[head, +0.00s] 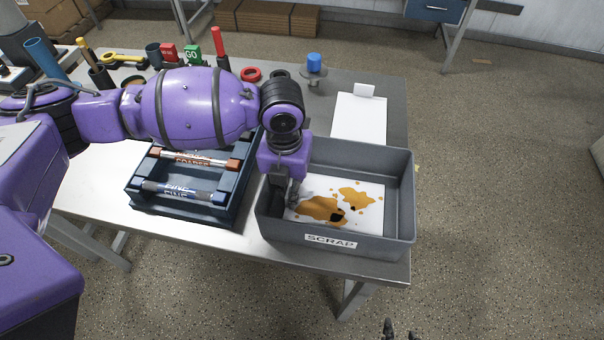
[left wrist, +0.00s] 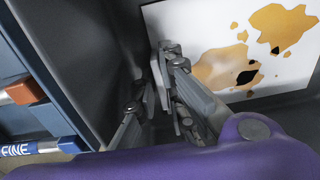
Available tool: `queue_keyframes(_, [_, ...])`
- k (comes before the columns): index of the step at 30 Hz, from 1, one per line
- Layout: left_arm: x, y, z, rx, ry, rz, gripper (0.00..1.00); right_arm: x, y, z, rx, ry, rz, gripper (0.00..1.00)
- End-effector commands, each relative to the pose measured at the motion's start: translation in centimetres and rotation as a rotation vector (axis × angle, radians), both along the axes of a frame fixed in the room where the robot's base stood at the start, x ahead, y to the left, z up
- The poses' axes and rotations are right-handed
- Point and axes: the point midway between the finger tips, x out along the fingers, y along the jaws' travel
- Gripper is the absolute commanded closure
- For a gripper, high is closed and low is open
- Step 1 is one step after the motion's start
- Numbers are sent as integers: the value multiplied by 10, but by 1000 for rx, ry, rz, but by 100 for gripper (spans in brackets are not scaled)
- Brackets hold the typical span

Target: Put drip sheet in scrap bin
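The drip sheet (head: 368,212), white with orange-brown splotches and dark spots, lies in the grey scrap bin (head: 330,256), whose front label reads SCRAP. In the left wrist view the sheet (left wrist: 210,25) lies beside the fingers, with its near edge partly hidden by them. My left gripper (head: 293,190) reaches down inside the bin's left side. Its fingers (left wrist: 155,85) look apart with nothing seen between them. My right gripper (head: 399,330) shows only as two dark, separated fingertips at the bottom edge of the head view, well away from the bin.
A blue rack (head: 142,207) with COARSE and FINE rods stands left of the bin. Behind the bin lie a white sheet (head: 358,120) and a blue weight (head: 314,61) on a stand. The bin walls surround my left gripper.

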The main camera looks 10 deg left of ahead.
Motion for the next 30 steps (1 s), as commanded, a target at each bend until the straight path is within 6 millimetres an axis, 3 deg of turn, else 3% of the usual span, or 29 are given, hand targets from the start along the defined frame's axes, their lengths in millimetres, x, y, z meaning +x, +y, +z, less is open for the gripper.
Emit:
queue_keyframes(11, [0,0,5,-1,-2,0,86,1,2,1,6,-2,-7,60])
queue_keyframes(14, [1,0,18,-2,-4,1,86,2,3,2,9,-5,-10,60])
queue_keyframes(24, [1,1,90,-1,-5,1,86,5,4,6,10,-9,-10,60])
queue_keyframes(30, [0,1,116,-1,-1,0,86,3,3,6,7,-4,-2,60])
